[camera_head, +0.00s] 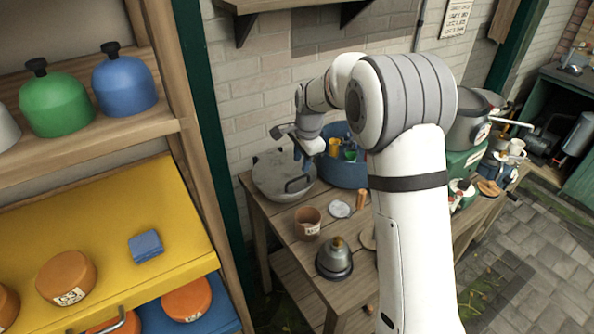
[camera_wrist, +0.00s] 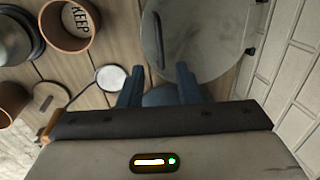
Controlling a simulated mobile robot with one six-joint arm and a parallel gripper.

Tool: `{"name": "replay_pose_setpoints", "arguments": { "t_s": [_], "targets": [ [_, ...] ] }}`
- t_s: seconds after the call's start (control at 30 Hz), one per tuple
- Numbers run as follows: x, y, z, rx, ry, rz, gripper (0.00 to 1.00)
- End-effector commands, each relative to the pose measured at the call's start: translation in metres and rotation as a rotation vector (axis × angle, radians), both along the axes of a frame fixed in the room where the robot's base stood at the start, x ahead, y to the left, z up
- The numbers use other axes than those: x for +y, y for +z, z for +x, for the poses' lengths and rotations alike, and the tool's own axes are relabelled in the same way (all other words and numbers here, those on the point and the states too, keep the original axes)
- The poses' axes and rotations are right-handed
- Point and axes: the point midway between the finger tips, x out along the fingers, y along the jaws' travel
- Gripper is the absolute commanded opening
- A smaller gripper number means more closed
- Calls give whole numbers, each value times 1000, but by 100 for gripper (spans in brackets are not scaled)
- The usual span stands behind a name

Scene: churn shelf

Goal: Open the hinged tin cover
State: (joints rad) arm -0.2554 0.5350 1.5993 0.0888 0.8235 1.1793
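The tin is a wide, round grey metal vessel (camera_head: 268,188) on the wooden table, against the brick wall. Its flat grey cover (camera_head: 272,166) lies shut on top, with a dark bar handle (camera_head: 299,184) at the near right edge. In the wrist view the cover (camera_wrist: 205,35) fills the upper middle, with the handle (camera_wrist: 158,40) at its left and two dark hinge-like knobs at its right edge. My gripper (camera_head: 303,160) hangs above the tin's right side. Its two blue fingers (camera_wrist: 160,80) stand apart below the cover's edge in the wrist view, not touching the handle.
A blue tub (camera_head: 345,172) holding small cups stands right of the tin. A brown pot (camera_head: 307,223), a white disc (camera_head: 339,209) and a grey bell-shaped vessel (camera_head: 334,262) stand in front. A wooden shelf (camera_head: 95,140) with covers stands at left.

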Motion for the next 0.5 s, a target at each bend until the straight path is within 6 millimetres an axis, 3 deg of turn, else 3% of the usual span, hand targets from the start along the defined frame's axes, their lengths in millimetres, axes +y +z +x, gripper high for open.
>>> {"name": "replay_pose_setpoints", "arguments": {
  "t_s": [0.3, 0.5],
  "targets": [
    [5, -48, 7, 3, 0, -1, 31],
    [6, -61, 10, 1, 0, -1, 31]
  ]
}}
